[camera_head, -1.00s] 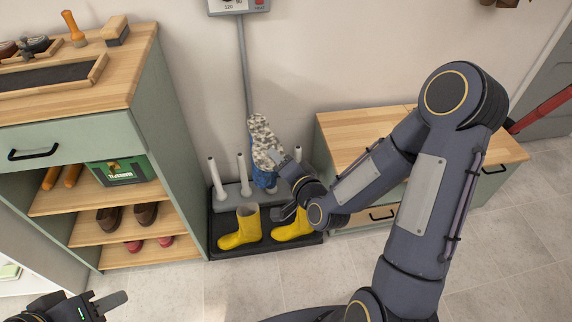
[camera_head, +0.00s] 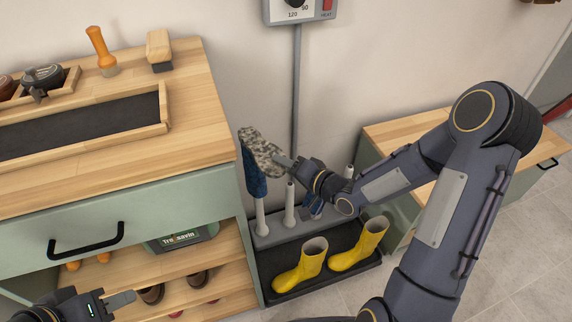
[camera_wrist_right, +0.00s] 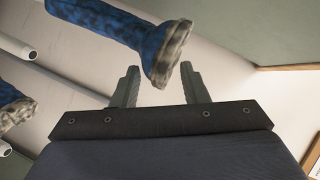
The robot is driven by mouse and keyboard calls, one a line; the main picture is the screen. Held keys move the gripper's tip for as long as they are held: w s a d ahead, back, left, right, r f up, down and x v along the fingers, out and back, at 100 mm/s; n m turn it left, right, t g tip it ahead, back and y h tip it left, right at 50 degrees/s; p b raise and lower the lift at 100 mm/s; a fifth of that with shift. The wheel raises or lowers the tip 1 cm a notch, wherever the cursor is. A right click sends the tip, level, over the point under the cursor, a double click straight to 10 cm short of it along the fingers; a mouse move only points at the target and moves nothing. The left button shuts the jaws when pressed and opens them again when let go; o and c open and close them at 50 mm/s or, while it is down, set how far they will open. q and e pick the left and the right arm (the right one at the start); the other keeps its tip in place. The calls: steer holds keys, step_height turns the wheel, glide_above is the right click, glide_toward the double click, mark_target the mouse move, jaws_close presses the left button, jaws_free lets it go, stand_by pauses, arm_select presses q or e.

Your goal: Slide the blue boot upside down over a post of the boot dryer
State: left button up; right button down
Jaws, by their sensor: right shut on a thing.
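My right gripper (camera_head: 287,163) is shut on the blue boot (camera_head: 255,176) near its mottled grey sole. The boot is upside down, also seen in the right wrist view (camera_wrist_right: 110,25) with its sole end near the fingers (camera_wrist_right: 160,88). Its shaft hangs over the left post (camera_head: 261,217) of the boot dryer (camera_head: 274,238). The lower end meets the post's top in the picture; I cannot tell whether it is around it. A second blue boot (camera_head: 313,207) is at another post, partly hidden by my right arm. My left gripper (camera_head: 120,300) is at the lower left, apart from these.
Yellow boots (camera_head: 300,268) stand on the black tray (camera_head: 335,275) before the dryer. A green cabinet (camera_head: 170,205) with a wooden top stands close at left, a wooden-topped bench (camera_head: 400,130) at right. The second post (camera_head: 290,205) is bare.

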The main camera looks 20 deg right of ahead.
step_height(320, 180, down, 22)
steer(key=b, duration=1.7)
steer(key=shift+f, duration=0.2)
stand_by(0.3)
steer(key=c, duration=0.8)
jaws_free()
steer(key=shift+o, duration=0.2)
